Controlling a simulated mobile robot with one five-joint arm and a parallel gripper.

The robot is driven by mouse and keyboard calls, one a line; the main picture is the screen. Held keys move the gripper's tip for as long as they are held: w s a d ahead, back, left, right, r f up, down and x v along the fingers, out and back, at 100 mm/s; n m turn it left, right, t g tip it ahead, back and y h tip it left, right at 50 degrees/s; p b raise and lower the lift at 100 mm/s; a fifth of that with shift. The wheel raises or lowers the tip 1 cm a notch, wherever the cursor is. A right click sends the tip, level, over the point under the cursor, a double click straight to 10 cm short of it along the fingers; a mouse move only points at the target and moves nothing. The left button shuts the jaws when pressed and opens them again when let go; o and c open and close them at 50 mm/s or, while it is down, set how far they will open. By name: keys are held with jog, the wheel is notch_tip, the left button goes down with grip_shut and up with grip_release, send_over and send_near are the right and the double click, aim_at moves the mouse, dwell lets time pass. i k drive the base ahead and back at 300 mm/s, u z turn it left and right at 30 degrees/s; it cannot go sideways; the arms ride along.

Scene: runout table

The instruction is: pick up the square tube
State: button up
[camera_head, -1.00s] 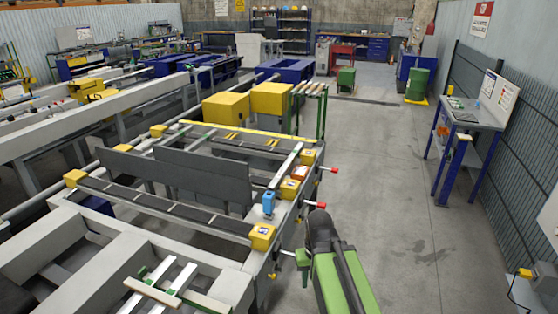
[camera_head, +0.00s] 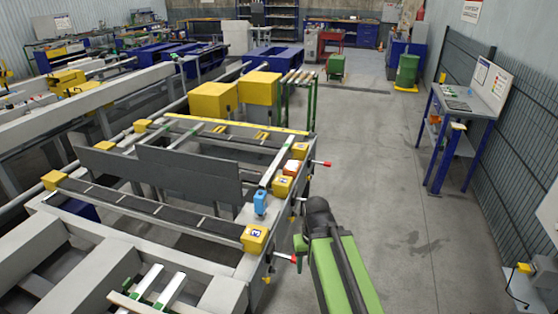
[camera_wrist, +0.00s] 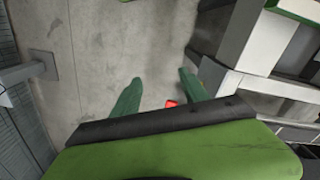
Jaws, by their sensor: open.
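A pale straight bar (camera_head: 281,166), which may be the square tube, lies across the runout table (camera_head: 222,214) just behind a blue clamp (camera_head: 261,202). I cannot tell its section. Two more pale bars (camera_head: 170,288) lie on green pads at the bottom left. My green arm stands in the aisle right of the table. My gripper (camera_wrist: 156,84) shows two green fingers spread apart in the wrist view, over bare floor, with nothing between the tips. A small red knob (camera_wrist: 171,103) shows near the right finger. The gripper is apart from the bars.
Yellow boxes, one marked 3 (camera_head: 255,238), sit along the table edge. Red-tipped handles (camera_head: 327,164) stick out into the aisle. Dark upright plates (camera_head: 188,175) stand mid-table. A blue workbench (camera_head: 463,115) stands at the right fence. The grey floor (camera_head: 385,190) between is clear.

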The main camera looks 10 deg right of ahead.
aim_at(264, 184)
jog(key=z, duration=1.05)
jog(key=i, duration=4.6)
jog(key=u, duration=5.5)
jog(key=i, duration=0.15)
jog(key=z, duration=2.05)
jog(key=k, duration=0.15)
jog(key=u, duration=1.25)
